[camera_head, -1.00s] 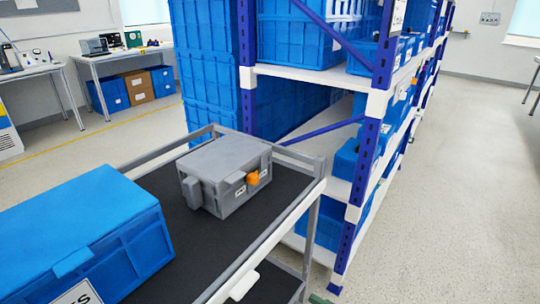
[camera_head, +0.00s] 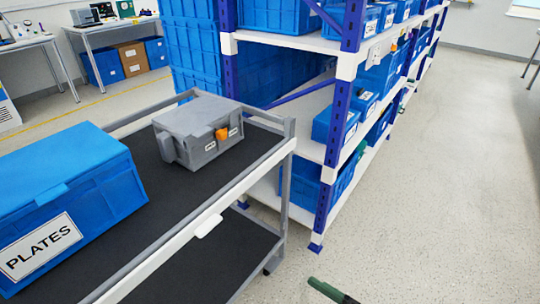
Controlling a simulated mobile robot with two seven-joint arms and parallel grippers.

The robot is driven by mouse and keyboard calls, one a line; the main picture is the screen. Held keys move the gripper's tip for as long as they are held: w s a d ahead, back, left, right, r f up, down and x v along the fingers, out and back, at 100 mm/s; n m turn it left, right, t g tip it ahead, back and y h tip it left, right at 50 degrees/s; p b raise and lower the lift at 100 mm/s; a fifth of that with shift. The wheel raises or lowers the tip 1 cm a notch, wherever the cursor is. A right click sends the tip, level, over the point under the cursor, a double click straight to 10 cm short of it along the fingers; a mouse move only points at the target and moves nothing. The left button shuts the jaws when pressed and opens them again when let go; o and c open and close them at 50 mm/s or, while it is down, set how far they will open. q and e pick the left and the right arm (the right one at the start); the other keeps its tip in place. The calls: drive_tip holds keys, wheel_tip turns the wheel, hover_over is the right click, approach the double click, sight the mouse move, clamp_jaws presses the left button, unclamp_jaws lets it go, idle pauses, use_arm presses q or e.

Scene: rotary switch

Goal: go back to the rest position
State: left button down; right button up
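The grey switch box (camera_head: 190,122) stands on the black top of the cart. Its orange rotary knob (camera_head: 222,134) sticks out from the front face, between small white labels, and nothing touches it. A dark green and black tip (camera_head: 328,290) shows at the bottom edge, right of centre. It looks like part of my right gripper, but most of it is cut off and I cannot tell whether it is open or shut. It is well apart from the box. My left gripper is out of view.
A blue crate labelled PLATES (camera_head: 70,195) stands on the left of the cart (camera_head: 285,150). A blue-and-white shelf rack (camera_head: 340,60) with blue bins stands behind it. Work tables (camera_head: 100,25) are at the far left. The pale floor (camera_head: 450,190) on the right is clear.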

drive_tip(key=s+d+f+m+h, duration=0.2)
drive_tip(key=s+f+m+h, duration=0.1)
drive_tip(key=s+f, duration=0.35)
drive_tip(key=s+d+f+m+h, duration=0.35)
drive_tip(key=s+f, duration=0.25)
drive_tip(key=f, duration=0.2)
drive_tip(key=s+d+f+m+g+h, duration=0.1)
drive_tip(key=s+d+f+g+h, duration=0.2)
drive_tip(key=s, duration=0.5)
drive_tip(key=s+d+f+m+g+h, duration=0.1)
drive_tip(key=s+d+f+g+h, duration=0.1)
drive_tip(key=s+d+f, duration=0.5)
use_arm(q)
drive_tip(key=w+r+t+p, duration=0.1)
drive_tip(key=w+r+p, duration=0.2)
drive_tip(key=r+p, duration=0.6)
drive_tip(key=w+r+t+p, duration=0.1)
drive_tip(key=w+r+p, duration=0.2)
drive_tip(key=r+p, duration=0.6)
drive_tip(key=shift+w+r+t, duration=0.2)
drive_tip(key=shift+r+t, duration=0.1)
use_arm(e)
drive_tip(key=w+a+r+t, duration=0.1)
drive_tip(key=w+r, duration=0.1)
drive_tip(key=r, duration=0.8)
drive_tip(key=w+a+r+t, duration=0.1)
drive_tip(key=w+r, duration=0.1)
drive_tip(key=r, duration=0.8)
drive_tip(key=shift+n+t, duration=0.35)
drive_tip(key=shift+t, duration=0.05)
